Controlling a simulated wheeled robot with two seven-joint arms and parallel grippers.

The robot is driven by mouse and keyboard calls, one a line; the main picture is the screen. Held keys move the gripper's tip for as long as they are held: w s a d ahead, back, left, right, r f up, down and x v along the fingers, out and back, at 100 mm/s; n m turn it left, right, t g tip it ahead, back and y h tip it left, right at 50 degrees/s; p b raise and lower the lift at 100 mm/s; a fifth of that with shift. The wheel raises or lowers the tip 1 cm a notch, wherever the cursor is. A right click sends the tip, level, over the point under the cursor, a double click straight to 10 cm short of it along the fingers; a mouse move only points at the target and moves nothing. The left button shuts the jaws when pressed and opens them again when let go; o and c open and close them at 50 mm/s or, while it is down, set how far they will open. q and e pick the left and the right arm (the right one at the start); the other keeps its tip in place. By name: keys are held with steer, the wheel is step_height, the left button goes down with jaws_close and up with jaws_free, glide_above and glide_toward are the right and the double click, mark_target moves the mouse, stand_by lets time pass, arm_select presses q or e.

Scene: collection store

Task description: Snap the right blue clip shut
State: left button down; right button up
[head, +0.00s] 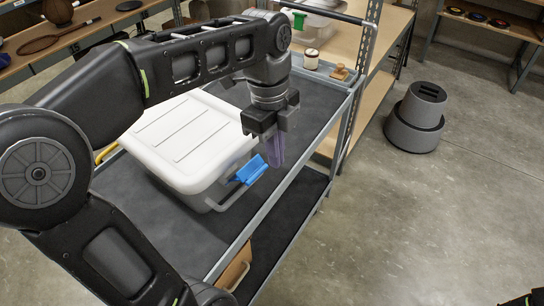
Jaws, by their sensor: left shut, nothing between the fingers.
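A translucent box with a white lid (185,135) stands on the grey cart shelf (130,185). The blue clip (250,170) is on the box's right end and sticks outward at a slant, away from the wall. My left gripper (275,160) points down just beyond the clip's outer upper end, with its fingers shut and empty. I cannot tell whether the fingers touch the clip. My right gripper is not in view.
A wooden-handled stamp (340,73) and a small cream jar (311,60) stand at the cart's far end. The cart's raised metal rim (285,185) runs close beside the box. A grey round bin (415,118) stands on the open floor at right.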

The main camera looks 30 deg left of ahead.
mark_target(244, 172)
arm_select(q)
steer(key=a+f+p, duration=0.2)
steer(key=a+f, duration=0.1)
steer(key=f, duration=0.4)
steer(key=shift+w+f, duration=0.15)
steer(key=shift+f, duration=0.2)
